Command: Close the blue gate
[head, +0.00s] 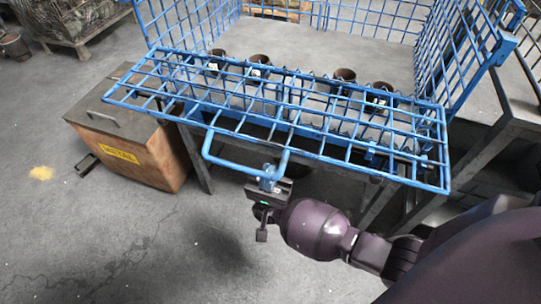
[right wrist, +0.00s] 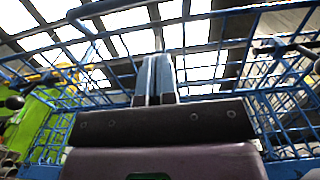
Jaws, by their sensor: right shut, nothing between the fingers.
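The blue gate (head: 300,112) is a wire-mesh panel lying out, nearly flat, from the front of the blue cage. It has a U-shaped blue handle (head: 232,166) on its near edge. My right gripper (head: 268,172) is at the right end of the handle, its fingers pointing up at the gate. Whether it touches the handle I cannot tell. In the right wrist view the right gripper (right wrist: 155,72) shows both fingers together with nothing between them, and blue mesh around and above. My left gripper is not in view.
The blue cage's side mesh (head: 468,50) stands upright at the right. Several dark cups, one of them a cup (head: 260,62), stand behind the gate. Grey floor is open at the lower left.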

